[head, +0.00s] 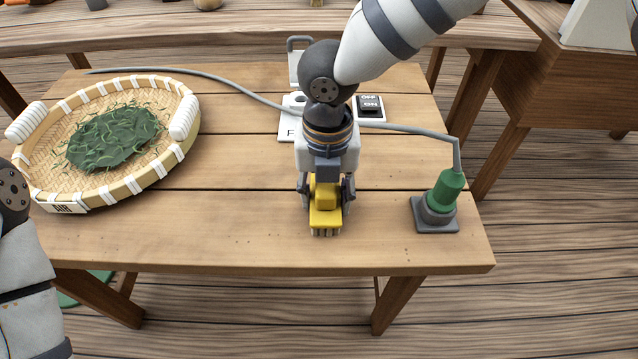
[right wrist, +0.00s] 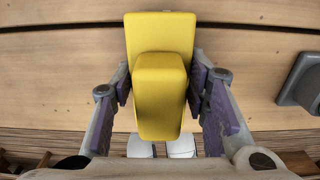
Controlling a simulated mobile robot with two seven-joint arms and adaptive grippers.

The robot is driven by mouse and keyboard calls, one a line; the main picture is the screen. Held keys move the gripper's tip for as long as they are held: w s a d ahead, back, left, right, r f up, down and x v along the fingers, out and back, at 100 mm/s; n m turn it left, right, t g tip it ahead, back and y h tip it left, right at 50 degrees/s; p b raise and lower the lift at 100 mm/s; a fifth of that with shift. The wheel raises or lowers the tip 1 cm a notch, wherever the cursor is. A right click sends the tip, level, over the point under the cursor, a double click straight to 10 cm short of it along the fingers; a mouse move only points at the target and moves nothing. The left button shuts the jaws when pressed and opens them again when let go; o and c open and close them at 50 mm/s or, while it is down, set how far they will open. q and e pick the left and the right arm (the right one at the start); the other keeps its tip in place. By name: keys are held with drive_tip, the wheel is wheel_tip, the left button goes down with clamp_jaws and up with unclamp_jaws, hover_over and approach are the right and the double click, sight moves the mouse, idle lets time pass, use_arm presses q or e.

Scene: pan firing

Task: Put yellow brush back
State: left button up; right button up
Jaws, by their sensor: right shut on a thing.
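The yellow brush (head: 325,205) is in my right gripper (head: 326,192), over the front middle of the wooden table (head: 240,235). Pale bristle tufts show at its lower end in the head view. In the right wrist view the yellow brush (right wrist: 160,90) sits between the two purple-padded fingers of my right gripper (right wrist: 160,95), which are shut on its sides. I cannot tell whether the bristles touch the table. Part of my left arm shows at the left edge of the head view, but its gripper is out of view.
A round woven tray (head: 165,165) with green leaves (head: 112,138) stands on the table's left. A green-handled tool (head: 446,190) stands in a grey base (head: 435,222) at the right, with a grey cable (head: 240,90) running behind my right gripper. A switch box (head: 370,106) stands behind.

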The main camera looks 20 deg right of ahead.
drive_tip(key=o, duration=1)
drive_tip(key=shift+f, duration=0.2)
drive_tip(key=shift+r+b, duration=0.25)
drive_tip(key=shift+b, duration=0.1)
use_arm(q)
drive_tip(key=shift+w+r+p, duration=0.4)
drive_tip(key=shift+w+p, duration=0.05)
drive_tip(key=shift+p, duration=0.2)
use_arm(e)
drive_tip(key=r, duration=0.7)
drive_tip(key=w+r, duration=0.1)
drive_tip(key=r, duration=0.3)
drive_tip(key=shift+r, duration=0.35)
